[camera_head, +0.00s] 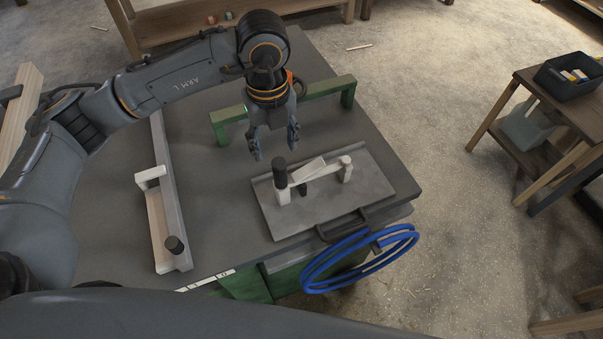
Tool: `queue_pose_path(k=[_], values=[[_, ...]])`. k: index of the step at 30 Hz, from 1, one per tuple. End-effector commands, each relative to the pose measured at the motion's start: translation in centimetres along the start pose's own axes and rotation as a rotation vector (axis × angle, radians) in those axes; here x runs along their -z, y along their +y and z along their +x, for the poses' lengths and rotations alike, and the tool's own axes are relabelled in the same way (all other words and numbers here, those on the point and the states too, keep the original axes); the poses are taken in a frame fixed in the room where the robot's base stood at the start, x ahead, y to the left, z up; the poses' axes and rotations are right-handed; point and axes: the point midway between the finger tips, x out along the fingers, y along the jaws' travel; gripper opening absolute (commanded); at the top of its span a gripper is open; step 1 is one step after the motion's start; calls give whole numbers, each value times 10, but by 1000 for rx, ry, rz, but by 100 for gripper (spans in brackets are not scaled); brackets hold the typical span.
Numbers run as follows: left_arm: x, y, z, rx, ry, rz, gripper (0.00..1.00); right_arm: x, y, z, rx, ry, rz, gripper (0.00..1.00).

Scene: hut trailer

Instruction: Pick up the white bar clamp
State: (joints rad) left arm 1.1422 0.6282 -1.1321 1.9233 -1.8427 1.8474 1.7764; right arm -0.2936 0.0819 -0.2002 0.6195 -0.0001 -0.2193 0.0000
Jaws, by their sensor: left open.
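A white clamp-like piece with two short posts, a bar between them and a black upright handle (314,172) stands on a grey board (368,196) on the workbench. A longer pale bar with a white jaw and a dark knob (157,222) lies at the bench's left side. I cannot tell for certain which one is the white bar clamp. My left gripper (273,148) points down, open and empty, just behind and above the black handle. Some gap seems to remain between them. My right gripper is not in view.
A green bar with downturned ends (300,92) stands behind my left gripper on the grey bench top (222,210). A blue hose coil (322,285) hangs at the front edge. A wooden side table holds a dark bin (566,88) at right. Bench space between the two pale pieces is clear.

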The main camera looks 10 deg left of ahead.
Motion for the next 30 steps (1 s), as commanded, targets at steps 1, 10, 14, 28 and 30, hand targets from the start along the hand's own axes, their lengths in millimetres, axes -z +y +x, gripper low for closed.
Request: queue_pose_path(k=[1,10,14,28,30], values=[[0,1,9,-4,3,-2,55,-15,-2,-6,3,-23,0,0],[0,0,44,0,0,0,55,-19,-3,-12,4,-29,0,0],[0,-1,54,-2,3,0,55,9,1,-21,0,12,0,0],[0,-4,96,2,1,2,55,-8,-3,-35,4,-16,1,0],[0,-4,96,2,1,2,55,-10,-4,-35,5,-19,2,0]])
